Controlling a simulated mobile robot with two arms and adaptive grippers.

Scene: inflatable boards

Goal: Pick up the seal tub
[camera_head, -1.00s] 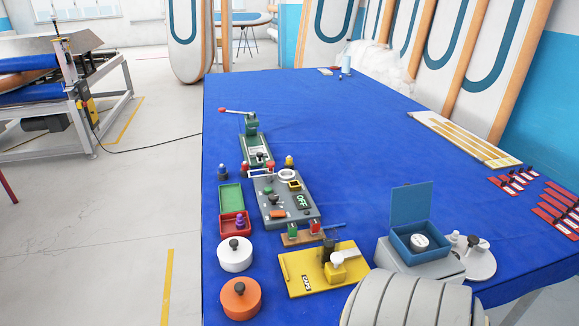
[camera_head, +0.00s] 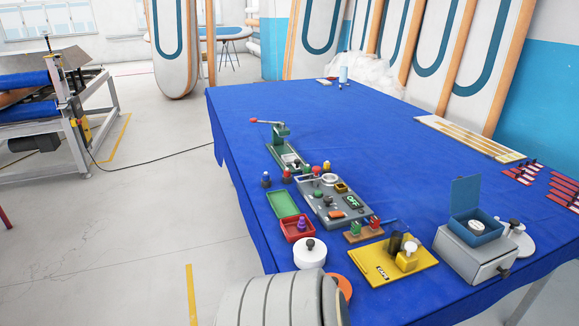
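Two round lidded tubs with dark knobs are at the near left edge of the blue table (camera_head: 345,125). One is a white tub (camera_head: 310,254). The other is an orange tub (camera_head: 343,288), mostly hidden behind a grey ribbed part in the foreground that appears to be mine. A small open blue box (camera_head: 478,232) with a white round piece in it stands on a grey base at the near right. I cannot tell from the picture which of these is the seal tub. Neither of my grippers shows.
A yellow plate (camera_head: 393,265) with small fittings lies beside the tubs. Behind are a red tray (camera_head: 297,229), a green tray (camera_head: 282,204) and a grey control panel (camera_head: 333,204). The table's middle is clear. The floor to the left is open.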

